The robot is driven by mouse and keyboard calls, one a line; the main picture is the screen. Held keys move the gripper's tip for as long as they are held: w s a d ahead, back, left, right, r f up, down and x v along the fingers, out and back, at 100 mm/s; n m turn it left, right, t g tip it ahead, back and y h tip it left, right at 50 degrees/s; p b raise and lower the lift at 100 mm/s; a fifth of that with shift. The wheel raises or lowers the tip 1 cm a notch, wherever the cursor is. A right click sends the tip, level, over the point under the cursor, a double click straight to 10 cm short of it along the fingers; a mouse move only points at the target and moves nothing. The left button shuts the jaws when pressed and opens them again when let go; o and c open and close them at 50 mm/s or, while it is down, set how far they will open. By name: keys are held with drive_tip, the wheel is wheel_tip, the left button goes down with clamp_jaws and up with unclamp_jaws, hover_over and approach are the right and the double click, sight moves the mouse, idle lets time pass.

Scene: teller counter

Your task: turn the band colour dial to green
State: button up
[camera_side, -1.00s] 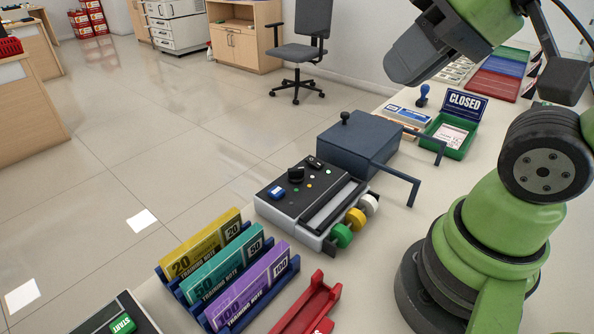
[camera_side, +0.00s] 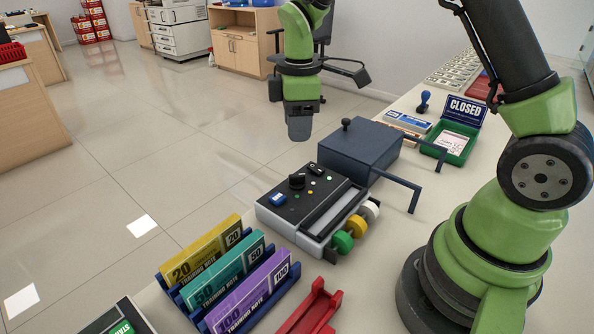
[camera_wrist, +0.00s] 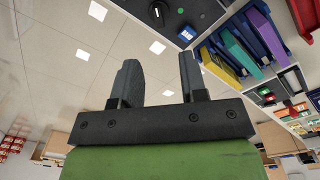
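The black band colour dial (camera_side: 297,181) is on the dark top panel of a grey banding machine (camera_side: 318,244). Small coloured dots sit around it, too small to match surely to positions. It also shows at the top edge of the wrist view as a dark round knob (camera_wrist: 157,12) with a light pointer mark. My gripper (camera_side: 300,137) points down, above and behind the machine, clear of the dial. In the wrist view my gripper (camera_wrist: 160,72) has two dark fingers apart with nothing between them.
A blue button (camera_side: 278,199) and a smaller black switch (camera_side: 315,169) share the panel. Green, yellow and white rolls (camera_side: 343,242) line its right side. Note packs (camera_side: 225,275) stand in front.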

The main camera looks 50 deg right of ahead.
sight(297, 175)
drive_tip(key=shift+w+d+f, duration=0.1)
drive_tip(key=shift+w+f, duration=0.05)
drive_tip(key=shift+f, duration=0.7)
wheel_tip(297, 175, down, 9)
drive_tip(key=shift+f, duration=0.15)
clamp_jaws()
